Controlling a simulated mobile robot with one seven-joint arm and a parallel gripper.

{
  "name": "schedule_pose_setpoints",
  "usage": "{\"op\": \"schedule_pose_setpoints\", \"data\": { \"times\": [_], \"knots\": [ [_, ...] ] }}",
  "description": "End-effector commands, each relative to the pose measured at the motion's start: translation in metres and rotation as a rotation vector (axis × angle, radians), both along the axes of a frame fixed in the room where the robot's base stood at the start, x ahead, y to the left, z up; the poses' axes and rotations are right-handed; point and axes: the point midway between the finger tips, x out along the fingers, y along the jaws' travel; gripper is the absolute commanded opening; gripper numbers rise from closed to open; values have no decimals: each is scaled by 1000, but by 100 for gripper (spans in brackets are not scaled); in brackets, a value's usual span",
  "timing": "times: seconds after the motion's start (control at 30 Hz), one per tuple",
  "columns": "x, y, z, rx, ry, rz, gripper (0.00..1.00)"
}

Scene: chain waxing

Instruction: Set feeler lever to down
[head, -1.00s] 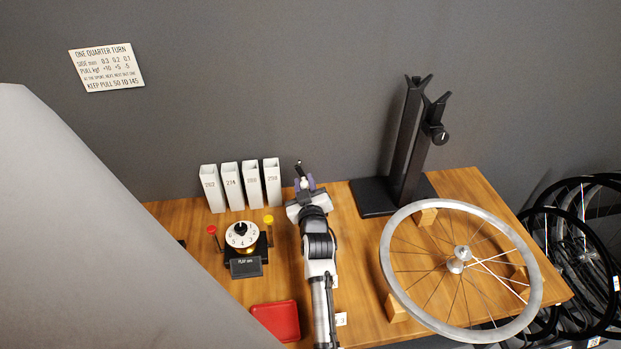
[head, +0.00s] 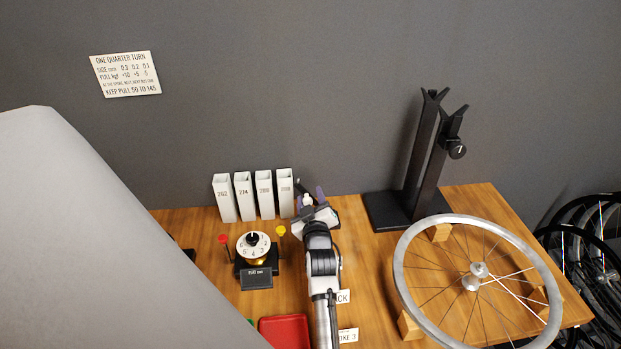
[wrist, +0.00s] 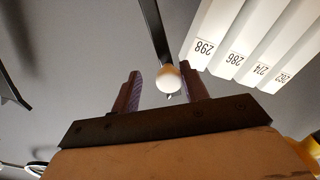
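A lever with a dark stalk and a whitish, orange-edged round tip (wrist: 168,78) shows in the wrist view; I take it to be the feeler lever, but no label on it is visible. In the head view its pale tip (head: 307,200) is small, beside the purple fingers. My gripper (head: 309,195) is over the back of the table, just right of the white tubes. In the wrist view my gripper (wrist: 161,76) is open, its two purple fingers apart on either side of the tip. Whether either finger touches it I cannot tell.
Several numbered white tubes (head: 244,198) stand close left of my gripper. A dial unit (head: 254,250) with red and yellow knobs is front left, a red tray (head: 284,331) nearer. A black stand (head: 420,165) and a spoked wheel (head: 402,285) are to the right.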

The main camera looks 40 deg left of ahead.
Motion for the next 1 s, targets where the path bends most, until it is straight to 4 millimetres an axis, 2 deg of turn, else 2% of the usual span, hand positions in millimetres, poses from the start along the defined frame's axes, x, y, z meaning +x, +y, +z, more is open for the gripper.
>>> {"op": "schedule_pose_setpoints", "data": {
  "times": [0.23, 0.37, 0.8, 1.0],
  "knots": [
    [0, -1, 1, 1, -1, 0, 44],
    [-6, -7, 0, 2, 0, -1, 44],
    [-63, -74, -3, 0, 1, -1, 44],
    [-82, -96, -2, 1, 2, 0, 44]
  ]
}}
